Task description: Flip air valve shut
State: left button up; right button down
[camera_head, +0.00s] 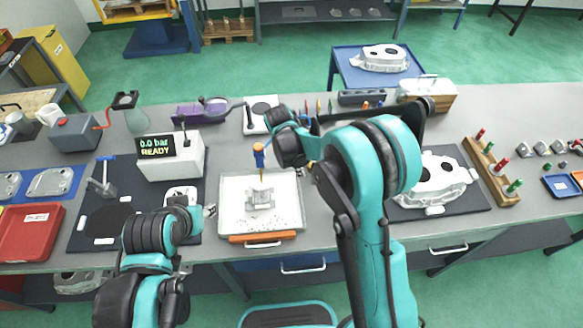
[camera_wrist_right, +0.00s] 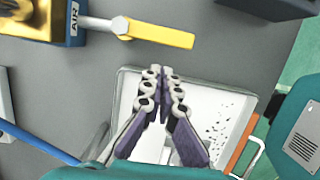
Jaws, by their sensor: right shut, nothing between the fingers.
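In the head view my right arm covers most of the valve's surroundings, and I cannot make out the right fingertips. My left gripper (camera_head: 207,211) is low beside the white tray; its finger opening is too small to judge.
The white tray (camera_head: 228,218) holds a small casting (camera_head: 260,198) and dark chips. A blue and orange tool (camera_head: 259,156) shows above its far part. The display box (camera_head: 178,160) reads 0.0 bar READY. A large casting (camera_head: 432,182) is at right.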

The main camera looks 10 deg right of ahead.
jog(key=shift+d, duration=1)
jog(key=shift+s, duration=0.1)
